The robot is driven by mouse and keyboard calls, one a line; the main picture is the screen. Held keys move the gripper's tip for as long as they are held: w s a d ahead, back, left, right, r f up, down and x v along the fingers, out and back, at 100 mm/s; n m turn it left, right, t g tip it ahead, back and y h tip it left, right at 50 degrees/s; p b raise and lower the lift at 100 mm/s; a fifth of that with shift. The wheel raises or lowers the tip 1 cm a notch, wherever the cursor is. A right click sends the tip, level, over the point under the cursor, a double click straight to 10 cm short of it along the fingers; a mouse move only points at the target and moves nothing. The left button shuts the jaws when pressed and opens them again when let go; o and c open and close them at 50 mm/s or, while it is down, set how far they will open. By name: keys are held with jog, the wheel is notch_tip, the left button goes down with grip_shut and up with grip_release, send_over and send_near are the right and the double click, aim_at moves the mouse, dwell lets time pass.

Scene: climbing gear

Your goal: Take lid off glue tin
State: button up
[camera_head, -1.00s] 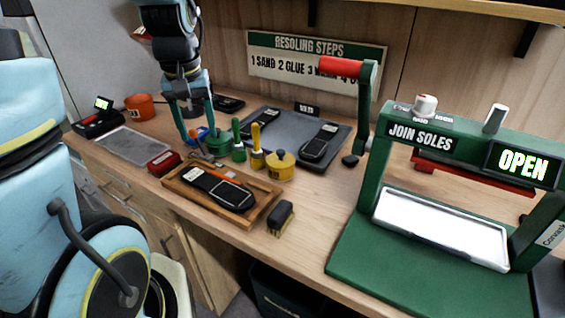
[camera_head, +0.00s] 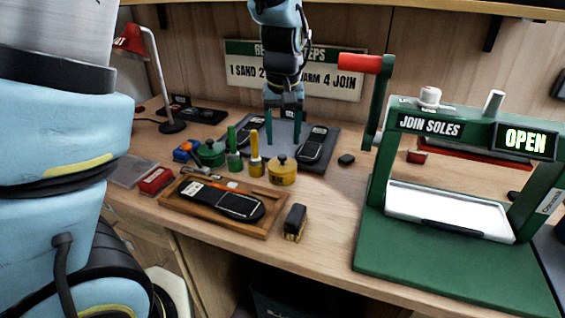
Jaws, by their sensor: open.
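Two lidded tins stand on the bench: a green tin (camera_head: 209,154) on the left and a yellow tin (camera_head: 283,173) to its right, each with a knob on top. I cannot read which is the glue tin. Both lids appear to be on. My gripper (camera_head: 283,142) hangs pointing down, open and empty, with its teal fingers apart. It is behind and above the yellow tin, over the dark mat, and apart from both tins as far as I can tell.
A green brush (camera_head: 233,155) and yellow brush (camera_head: 256,158) stand between the tins. A wooden tray (camera_head: 240,226) holding a black sole lies in front, with a small black brush (camera_head: 295,222) beside it. A green press (camera_head: 440,258) fills the right. A red lamp (camera_head: 133,42) stands back left.

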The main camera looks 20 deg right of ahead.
aim_at(282, 156)
jog(key=shift+w+d+f+p, duration=0.1)
jog(key=shift+w+f+p, duration=0.15)
jog(key=shift+f, duration=0.65)
jog(key=shift+w+a+f+p, duration=0.1)
jog(key=shift+f+p, duration=0.25)
jog(key=shift+f, duration=0.55)
jog(key=shift+w+d+f+p, duration=0.1)
jog(key=shift+w+f+p, duration=0.15)
jog(key=shift+f, duration=0.65)
grip_shut()
